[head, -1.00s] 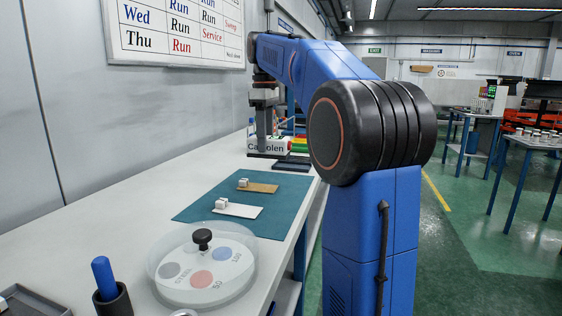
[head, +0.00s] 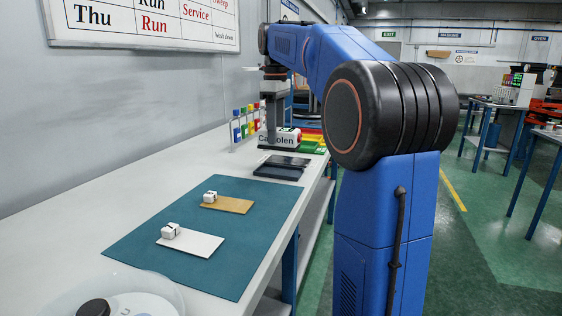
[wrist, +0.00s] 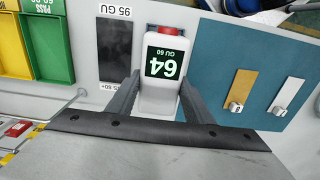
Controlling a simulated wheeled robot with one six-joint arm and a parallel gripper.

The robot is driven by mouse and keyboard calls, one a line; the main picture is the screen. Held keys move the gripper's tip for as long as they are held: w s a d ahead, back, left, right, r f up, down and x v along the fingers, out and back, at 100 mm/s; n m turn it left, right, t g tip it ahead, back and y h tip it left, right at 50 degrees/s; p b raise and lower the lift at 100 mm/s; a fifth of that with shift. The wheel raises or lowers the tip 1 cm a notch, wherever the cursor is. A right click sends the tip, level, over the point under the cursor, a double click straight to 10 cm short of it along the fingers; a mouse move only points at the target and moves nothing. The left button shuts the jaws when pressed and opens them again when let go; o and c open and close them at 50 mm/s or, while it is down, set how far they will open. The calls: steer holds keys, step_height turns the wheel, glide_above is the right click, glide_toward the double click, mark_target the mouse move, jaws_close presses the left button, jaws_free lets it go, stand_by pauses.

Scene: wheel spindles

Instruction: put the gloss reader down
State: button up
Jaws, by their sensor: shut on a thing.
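My gripper (wrist: 154,95) is shut on the gloss reader (wrist: 155,100). The reader is a white body with a red end and a dark green display reading 64 GU 60. In the head view my gripper (head: 279,138) is over the far part of the bench (head: 200,160), and the white reader (head: 291,139) shows lettering on either side of a finger. A dark tile marked 95 GU (wrist: 114,50) lies beside the reader in the wrist view. The reader's underside is hidden, so I cannot tell whether it touches anything.
A teal mat (head: 145,225) carries a tan panel (head: 235,206) and a white panel (head: 205,245), each with a small white block. Green (wrist: 50,50) and yellow (wrist: 12,45) trays lie on the other side of the tile. Bare bench shows left of the mat.

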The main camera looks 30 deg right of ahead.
steer(key=shift+f, duration=3.9)
steer(key=shift+f, duration=0.15)
steer(key=o, duration=1.6)
step_height(320, 180, up, 12)
steer(key=shift+r, duration=0.15)
